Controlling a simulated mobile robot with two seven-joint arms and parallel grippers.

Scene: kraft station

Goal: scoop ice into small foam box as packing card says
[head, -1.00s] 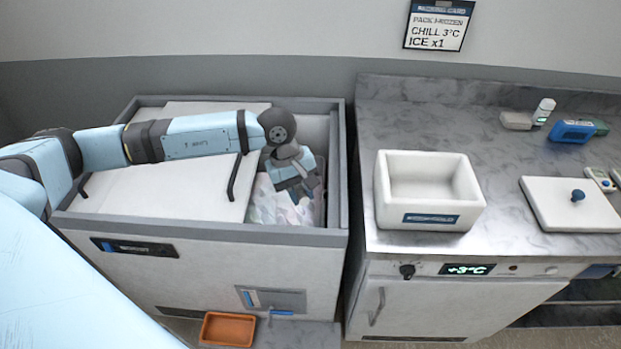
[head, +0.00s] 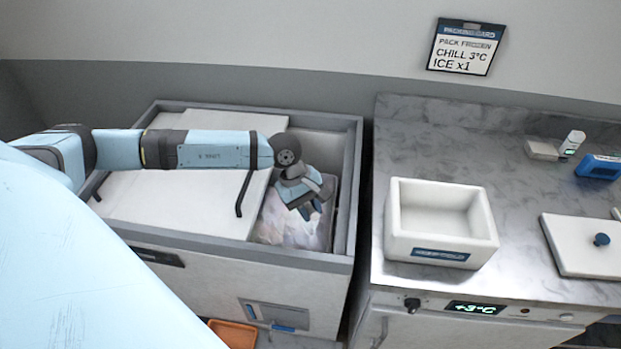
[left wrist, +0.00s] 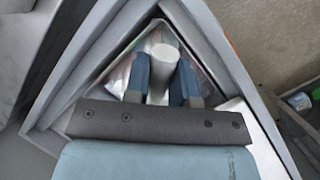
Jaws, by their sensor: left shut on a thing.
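The packing card (head: 465,47) on the back wall reads "PACK FROZEN, CHILL 3°C, ICE x1". The small white foam box (head: 440,228) stands lidless on the counter, and the part of its inside that shows looks empty. The ice (head: 285,228) lies in the open right part of the chest (head: 300,258). My left gripper (head: 312,208) is over this opening. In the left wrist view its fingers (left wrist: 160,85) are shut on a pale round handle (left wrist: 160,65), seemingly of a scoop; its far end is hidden. My right gripper is not in view.
A sliding white cover (head: 180,195) closes the chest's left part. The foam lid (head: 590,246) with a blue knob lies right of the box. A display reading +3°C (head: 477,308) is on the counter front. Small devices (head: 556,148) stand at the back right.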

